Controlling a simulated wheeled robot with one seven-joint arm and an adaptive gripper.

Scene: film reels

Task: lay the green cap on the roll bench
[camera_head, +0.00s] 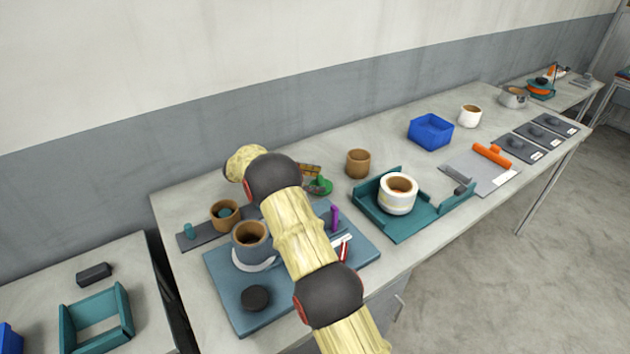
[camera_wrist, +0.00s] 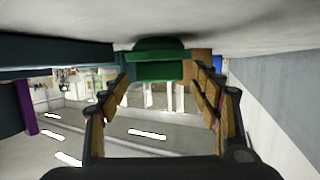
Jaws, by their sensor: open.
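The green cap (camera_head: 321,187) lies on the long table behind the blue board. In the wrist view the green cap (camera_wrist: 160,67) is straight ahead, between and just beyond the fingertips. My gripper (camera_head: 311,171) is close to the cap in the head view, partly hidden by my arm. In the wrist view my gripper (camera_wrist: 160,88) is open with nothing held. No surface is clearly marked as the roll bench; I cannot tell which one it is.
A blue board (camera_head: 222,290) holds a grey cup and a black disc. A teal tray (camera_head: 412,230) holds a white-banded cup. A brown cup (camera_head: 358,163) stands right of the cap. A blue bin (camera_head: 431,131) is farther right. A lower table (camera_head: 70,270) stands left.

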